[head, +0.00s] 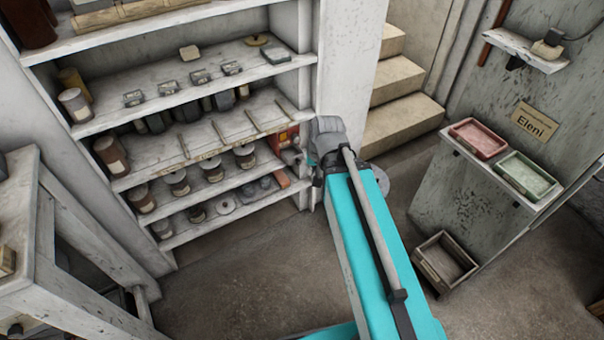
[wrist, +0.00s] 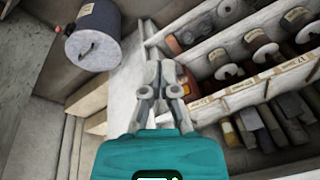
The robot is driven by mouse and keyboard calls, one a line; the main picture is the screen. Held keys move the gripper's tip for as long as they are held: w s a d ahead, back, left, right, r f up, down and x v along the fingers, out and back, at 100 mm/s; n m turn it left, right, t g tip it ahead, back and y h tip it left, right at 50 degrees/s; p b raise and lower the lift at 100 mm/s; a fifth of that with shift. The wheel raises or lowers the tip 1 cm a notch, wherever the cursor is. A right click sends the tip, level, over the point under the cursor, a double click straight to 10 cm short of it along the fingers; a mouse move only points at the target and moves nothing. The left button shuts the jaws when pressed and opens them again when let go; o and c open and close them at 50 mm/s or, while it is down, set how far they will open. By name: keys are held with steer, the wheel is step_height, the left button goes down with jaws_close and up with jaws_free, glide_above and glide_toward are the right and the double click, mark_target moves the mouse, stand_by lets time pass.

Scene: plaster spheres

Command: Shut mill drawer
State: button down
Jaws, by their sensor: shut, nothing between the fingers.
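No mill can be made out for certain. An open-topped wooden box like a drawer (head: 418,262) sits low at the right in the head view, against the foot of the grey stand. I cannot tell whether it is the mill drawer or whether it slides in the stand. In the wrist view my gripper (wrist: 161,70) is shut and empty, in front of the white shelf upright. In the head view my arm hides the gripper. A grey drum with a label (wrist: 93,50) and a red knob shows at upper left in the wrist view.
A white shelf unit (head: 215,97) with jars and small blocks stands at the left. Steps (head: 400,105) rise behind. The grey stand (head: 460,205) carries a red tray (head: 478,138) and a green tray (head: 526,176). A table (head: 75,255) is at lower left; the floor between is clear.

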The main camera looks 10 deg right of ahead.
steer(key=w+d+f+m+t+b, duration=0.2)
steer(key=w+f+m+t+b, duration=0.1)
steer(key=f+b, duration=0.4)
steer(key=w+d+f+m+t+y+b, duration=0.1)
steer(key=w+f+m+t+b, duration=0.2)
steer(key=b, duration=1)
steer(key=w+d+f+m+t+b, duration=0.2)
steer(key=w+f+m+b, duration=0.4)
steer(key=w+f+b, duration=0.3)
step_height(320, 180, down, 4)
steer(key=shift+d+f+m+t+y+b, duration=0.1)
steer(key=shift+d+m+t+y+b, duration=0.2)
steer(key=shift+t+b, duration=0.3)
steer(key=b, duration=0.5)
glide_toward(299, 164)
step_height(299, 164, down, 4)
steer(key=w, duration=0.2)
steer(key=shift+w+a, duration=0.2)
steer(key=shift+w, duration=0.5)
steer(key=shift+w+a, duration=0.25)
steer(key=shift+w, duration=0.4)
steer(key=shift+w+a, duration=0.2)
steer(key=shift+w, duration=0.5)
